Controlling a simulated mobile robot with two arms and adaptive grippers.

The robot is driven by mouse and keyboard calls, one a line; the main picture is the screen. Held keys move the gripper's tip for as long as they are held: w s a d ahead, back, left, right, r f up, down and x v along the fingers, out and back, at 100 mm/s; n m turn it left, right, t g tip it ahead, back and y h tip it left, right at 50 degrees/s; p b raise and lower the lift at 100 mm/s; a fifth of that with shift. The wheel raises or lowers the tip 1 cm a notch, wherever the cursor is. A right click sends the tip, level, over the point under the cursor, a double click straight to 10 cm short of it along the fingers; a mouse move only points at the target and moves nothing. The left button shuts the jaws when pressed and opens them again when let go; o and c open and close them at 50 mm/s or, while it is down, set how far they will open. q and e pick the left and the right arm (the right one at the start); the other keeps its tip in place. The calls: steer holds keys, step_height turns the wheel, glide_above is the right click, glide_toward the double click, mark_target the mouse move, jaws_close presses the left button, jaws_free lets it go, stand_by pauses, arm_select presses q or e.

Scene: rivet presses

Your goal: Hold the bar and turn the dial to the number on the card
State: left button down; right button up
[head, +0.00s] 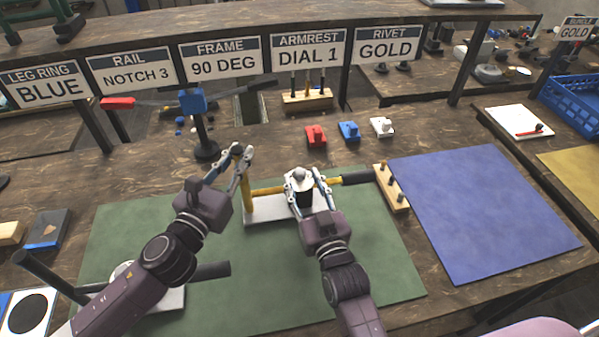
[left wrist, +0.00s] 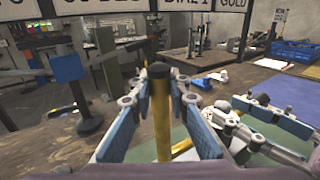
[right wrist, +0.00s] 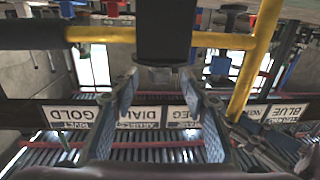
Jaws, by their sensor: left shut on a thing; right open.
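The ARMREST card (head: 308,50) reads DIAL 1. A yellow bar fixture stands on a white plate (head: 270,211), with an upright yellow post (head: 248,208) and a crossbar (head: 268,190) ending in a black grip (head: 356,178). My left gripper (head: 239,160) is shut on the post near its top; the post with its black cap (left wrist: 160,110) shows between the fingers in the left wrist view. The pale round dial (head: 299,182) sits on a black body (head: 305,200). My right gripper (head: 303,182) is open, its fingers either side of the dial. The dial's numbers are unreadable.
A green mat (head: 380,240) lies under the fixture and a blue mat (head: 485,210) to the right. A wooden peg block (head: 392,188) stands close by the black grip. Red (head: 316,136), blue (head: 349,131) and white (head: 382,127) small parts sit behind.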

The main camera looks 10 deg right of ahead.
mark_target(305, 176)
steer(key=shift+w+a, duration=0.15)
steer(key=shift+w, duration=1.45)
jaws_close()
steer(key=shift+r+n+y, duration=0.1)
steer(key=shift+n+y, duration=0.3)
steer(key=shift+y, duration=0.2)
steer(key=n+g+y, duration=0.1)
steer(key=n+y, duration=0.1)
steer(key=y, duration=0.1)
steer(key=n+g+y, duration=0.1)
steer(key=n+y, duration=0.1)
steer(key=y, duration=0.1)
steer(key=shift+a+r, duration=0.1)
steer(key=shift+a+n+g+y, duration=0.1)
steer(key=shift+n+g+y, duration=1.25)
steer(key=shift+y, duration=0.45)
steer(key=shift+n+g+y, duration=0.3)
steer(key=shift+n+g, duration=0.05)
steer(key=shift+s, duration=0.1)
